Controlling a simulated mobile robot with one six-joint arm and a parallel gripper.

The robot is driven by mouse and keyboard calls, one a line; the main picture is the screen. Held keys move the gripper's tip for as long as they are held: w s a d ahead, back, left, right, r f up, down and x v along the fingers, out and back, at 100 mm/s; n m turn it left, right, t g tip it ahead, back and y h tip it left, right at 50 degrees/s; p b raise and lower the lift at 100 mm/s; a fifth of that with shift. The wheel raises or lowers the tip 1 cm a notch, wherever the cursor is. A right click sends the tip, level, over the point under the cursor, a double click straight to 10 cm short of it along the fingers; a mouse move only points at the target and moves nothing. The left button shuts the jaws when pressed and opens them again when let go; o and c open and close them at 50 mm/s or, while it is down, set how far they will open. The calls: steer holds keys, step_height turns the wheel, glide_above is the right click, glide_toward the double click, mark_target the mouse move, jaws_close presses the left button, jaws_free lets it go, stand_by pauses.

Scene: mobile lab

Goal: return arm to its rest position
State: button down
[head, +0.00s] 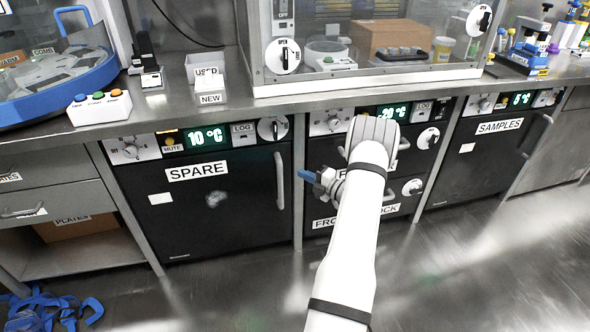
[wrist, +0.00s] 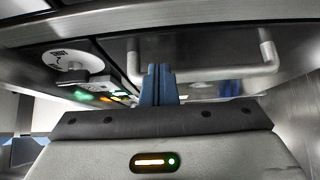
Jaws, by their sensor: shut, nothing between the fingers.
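My arm (head: 350,235) reaches up from the bottom of the head view to in front of the middle under-bench unit. My gripper (head: 306,176) points left, with its blue fingers close to the upright between the SPARE unit and the middle unit. In the wrist view the blue fingers (wrist: 158,84) stand together, shut and empty. A metal bar handle (wrist: 205,72) is beyond them, and I cannot tell whether they touch it. The arm hides part of the middle unit and its FROZEN label.
The SPARE unit (head: 225,215) has a bar handle (head: 280,180) right of its label. The SAMPLES unit (head: 490,150) stands to the right. The steel bench top (head: 240,110) overhangs the units. Blue straps (head: 50,308) lie on the floor at lower left. The floor (head: 480,270) at right is clear.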

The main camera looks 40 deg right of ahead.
steer(key=s+a+r+n+g+y+p, duration=0.1)
steer(key=s+a+r+n+g+p, duration=0.25)
steer(key=a+r+n, duration=0.55)
steer(key=s+a+r+n+g+y+p, duration=0.2)
steer(key=a+r+n+g+p, duration=0.4)
steer(key=a+r, duration=0.45)
steer(key=s+a+r+n+g+y+p, duration=0.1)
steer(key=s+a+r+n+g+p, duration=0.25)
steer(key=a+r+n, duration=0.6)
steer(key=s+a+r+n+h+p, duration=0.2)
steer(key=s+r+n+h+p, duration=0.1)
steer(key=s+r+n, duration=0.3)
steer(key=s+a+r+n+g+h+p, duration=0.1)
steer(key=s+a+r+n+h+p, duration=0.2)
steer(key=s+r+n+p, duration=0.3)
steer(key=s+a+r+n+h+p, duration=0.2)
steer(key=s+r+n, duration=0.5)
steer(key=n, duration=0.7)
steer(key=h+p, duration=0.1)
steer(key=p, duration=0.1)
steer(key=shift+s+a+r+g+h+p, duration=0.25)
steer(key=shift+s+a+g+h+p, duration=0.05)
steer(key=shift+s+a+p, duration=0.1)
